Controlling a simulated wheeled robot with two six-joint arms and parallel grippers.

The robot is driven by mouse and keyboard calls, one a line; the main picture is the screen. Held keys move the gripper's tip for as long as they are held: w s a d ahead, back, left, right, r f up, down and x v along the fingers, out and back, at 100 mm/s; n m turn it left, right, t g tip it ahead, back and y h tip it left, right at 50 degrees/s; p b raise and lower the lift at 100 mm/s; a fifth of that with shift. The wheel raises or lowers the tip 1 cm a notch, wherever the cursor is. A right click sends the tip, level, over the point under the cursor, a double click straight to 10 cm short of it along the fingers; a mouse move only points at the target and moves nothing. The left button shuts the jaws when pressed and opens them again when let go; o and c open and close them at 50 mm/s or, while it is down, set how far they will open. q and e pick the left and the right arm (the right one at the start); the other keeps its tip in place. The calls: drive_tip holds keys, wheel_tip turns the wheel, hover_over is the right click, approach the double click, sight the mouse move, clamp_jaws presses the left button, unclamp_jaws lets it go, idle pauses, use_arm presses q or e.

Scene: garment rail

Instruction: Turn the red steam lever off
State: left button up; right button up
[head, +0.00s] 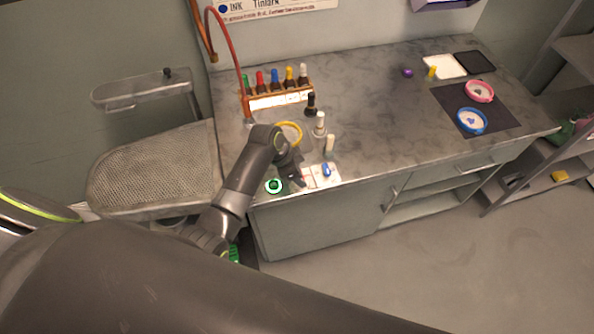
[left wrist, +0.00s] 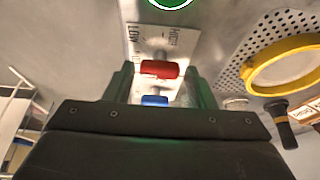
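In the left wrist view the red steam lever (left wrist: 159,69) lies crosswise on a white panel (left wrist: 185,42) marked LOW and HIGH. My left gripper (left wrist: 160,78) is open, with one finger on each side of the red lever and a small gap to each end. A blue lever (left wrist: 154,101) shows behind it, lower in that view. In the head view my left gripper (head: 294,178) is over the counter's front left corner, and it hides the red lever. The blue lever (head: 326,170) shows beside it on the panel. My right gripper is not in view.
A green round button (head: 273,186) is left of the panel. A yellow ring (head: 290,134), bottles (head: 319,123) and a rack of coloured bottles (head: 278,100) stand behind my gripper. The middle of the counter (head: 380,115) is clear.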

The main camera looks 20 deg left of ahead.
use_arm(q)
drive_tip(key=shift+o, duration=1)
drive_tip(key=shift+r, duration=0.1)
drive_tip(key=b+v, duration=0.2)
drive_tip(key=v, duration=1.5)
drive_tip(key=shift+a, duration=0.15)
